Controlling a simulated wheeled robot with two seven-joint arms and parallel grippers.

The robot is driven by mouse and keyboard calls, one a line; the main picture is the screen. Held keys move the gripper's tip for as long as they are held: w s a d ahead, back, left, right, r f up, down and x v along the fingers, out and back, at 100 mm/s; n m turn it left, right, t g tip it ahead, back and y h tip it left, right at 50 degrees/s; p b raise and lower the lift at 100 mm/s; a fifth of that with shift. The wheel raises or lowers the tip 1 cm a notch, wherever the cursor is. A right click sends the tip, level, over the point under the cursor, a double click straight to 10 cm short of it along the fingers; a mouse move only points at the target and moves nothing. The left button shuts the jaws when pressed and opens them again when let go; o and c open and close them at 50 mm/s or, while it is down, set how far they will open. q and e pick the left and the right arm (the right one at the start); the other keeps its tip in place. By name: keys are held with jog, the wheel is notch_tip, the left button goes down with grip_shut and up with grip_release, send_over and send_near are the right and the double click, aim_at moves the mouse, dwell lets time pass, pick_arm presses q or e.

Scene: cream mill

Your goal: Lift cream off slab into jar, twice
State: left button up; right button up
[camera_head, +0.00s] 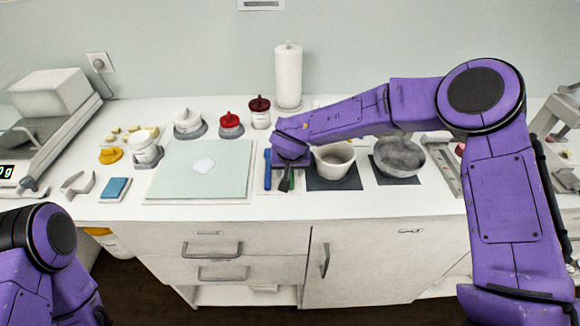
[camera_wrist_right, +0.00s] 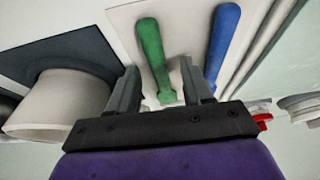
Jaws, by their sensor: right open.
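A pale green-grey slab (camera_head: 170,185) lies on the counter with a whitish blob of cream (camera_head: 204,165) on it. A small white jar (camera_head: 146,152) stands beyond the slab's left corner; I cannot tell if it is the task's jar. My right gripper (camera_head: 287,172) is low over the tool mat, right of the slab. In the right wrist view its open fingers (camera_wrist_right: 160,68) sit either side of a green-handled tool (camera_wrist_right: 151,52), with gaps beside the handle. A blue-handled tool (camera_wrist_right: 222,45) lies next to it, outside the fingers. My left gripper is out of view.
A cream-coloured pot (camera_head: 334,162) and a grey bowl (camera_head: 399,155) stand on dark mats just right of my gripper. Lidded jars (camera_head: 187,122) and a paper roll (camera_head: 288,75) stand behind. A blue sponge (camera_head: 115,189) and a scale (camera_head: 40,135) are left.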

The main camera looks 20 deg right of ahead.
grip_shut()
